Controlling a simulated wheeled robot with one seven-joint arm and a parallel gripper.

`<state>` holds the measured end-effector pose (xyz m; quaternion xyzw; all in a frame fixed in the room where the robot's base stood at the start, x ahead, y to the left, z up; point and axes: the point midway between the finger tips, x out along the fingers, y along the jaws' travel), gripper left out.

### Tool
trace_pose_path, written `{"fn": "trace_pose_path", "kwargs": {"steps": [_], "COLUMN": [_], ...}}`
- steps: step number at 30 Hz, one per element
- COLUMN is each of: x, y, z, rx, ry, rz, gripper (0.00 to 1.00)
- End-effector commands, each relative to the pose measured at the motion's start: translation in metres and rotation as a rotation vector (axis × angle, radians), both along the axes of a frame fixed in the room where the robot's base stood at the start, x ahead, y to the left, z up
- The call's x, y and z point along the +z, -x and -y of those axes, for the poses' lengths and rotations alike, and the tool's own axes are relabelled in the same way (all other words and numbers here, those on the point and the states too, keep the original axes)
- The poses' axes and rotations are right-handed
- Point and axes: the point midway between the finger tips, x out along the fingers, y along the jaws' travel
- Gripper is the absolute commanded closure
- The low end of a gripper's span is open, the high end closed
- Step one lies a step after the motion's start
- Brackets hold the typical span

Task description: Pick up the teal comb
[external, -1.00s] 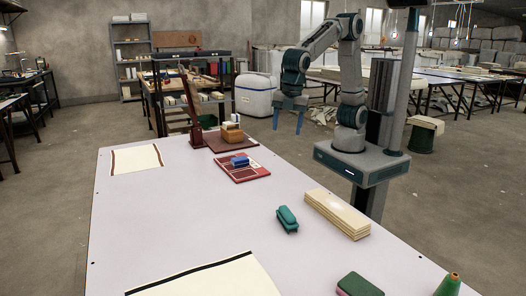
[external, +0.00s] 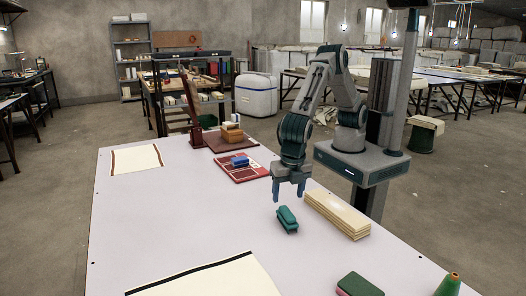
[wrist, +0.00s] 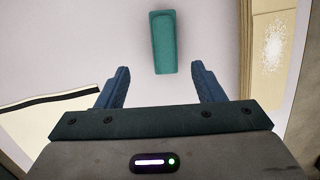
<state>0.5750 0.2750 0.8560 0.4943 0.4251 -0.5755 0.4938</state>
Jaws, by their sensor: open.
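The teal comb (external: 287,219) lies on the pale table, a small blocky teal piece left of a stack of cream boards. It also shows in the wrist view (wrist: 163,42), beyond the fingertips and roughly centred between them. My gripper (external: 288,194) is open and empty above the table, just behind the comb in the external view. In the wrist view its two blue fingers (wrist: 163,72) are spread apart and do not touch the comb.
The cream board stack (external: 337,213) lies close to the comb's right. A red mat with a blue block (external: 240,161) is behind. A cream cloth with a dark stripe (external: 215,277), a green block (external: 359,285) and a green cone (external: 448,284) are in front. The table's left middle is clear.

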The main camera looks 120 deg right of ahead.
Motion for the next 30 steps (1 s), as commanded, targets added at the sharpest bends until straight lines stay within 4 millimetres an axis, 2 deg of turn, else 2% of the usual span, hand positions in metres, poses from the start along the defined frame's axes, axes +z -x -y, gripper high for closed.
{"fn": "trace_pose_path", "kwargs": {"steps": [3,11,21,30], "x": [-0.02,-0.04,-0.083,-0.086], "y": [0.001,0.003,0.01,0.01], "z": [0.004,0.007,0.015,0.015], "rx": [-0.001,-0.001,-0.001,-0.002], "ry": [0.003,0.001,0.001,-0.001], "rz": [-0.002,0.0,0.0,0.002], "gripper": [0.38,0.38,0.38,0.38]}}
